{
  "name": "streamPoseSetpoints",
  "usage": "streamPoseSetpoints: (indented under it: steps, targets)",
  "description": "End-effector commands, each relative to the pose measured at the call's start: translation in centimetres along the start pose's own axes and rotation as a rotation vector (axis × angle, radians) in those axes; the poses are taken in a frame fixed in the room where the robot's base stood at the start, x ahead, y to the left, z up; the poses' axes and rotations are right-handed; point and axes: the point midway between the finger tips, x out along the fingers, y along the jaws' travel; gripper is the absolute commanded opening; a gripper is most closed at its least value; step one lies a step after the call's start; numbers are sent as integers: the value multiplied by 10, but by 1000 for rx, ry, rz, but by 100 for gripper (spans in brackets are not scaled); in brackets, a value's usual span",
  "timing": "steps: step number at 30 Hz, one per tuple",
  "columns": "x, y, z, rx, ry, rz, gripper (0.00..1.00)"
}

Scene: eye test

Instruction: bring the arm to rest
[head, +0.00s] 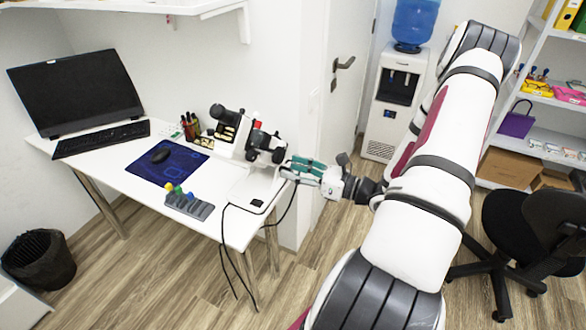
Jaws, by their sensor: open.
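My arm (440,165), white with grey bands and dark red panels, reaches from the bottom right up to an elbow at the upper right and folds back down. My gripper (286,172) is at its end, pointing left at the right end of the white desk. It is open, and I see nothing held in it. Its tips are close to the right side of a white and black device like a microscope (262,150). I cannot tell whether they touch.
The white desk (135,178) holds a monitor (75,90), a keyboard (100,138), a blue mat (165,172) and a grey rack (188,206). Black cables hang from its right end. A water cooler (398,95), shelves and a black chair (515,225) stand right; a bin (38,262) stands left.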

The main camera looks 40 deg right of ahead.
Motion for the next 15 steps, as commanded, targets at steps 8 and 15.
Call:
streamPoseSetpoints:
  steps: [8,15]
  targets:
    - [0,0,0,0,0,0,47]
    - [17,26,16,-90,56,124,47]
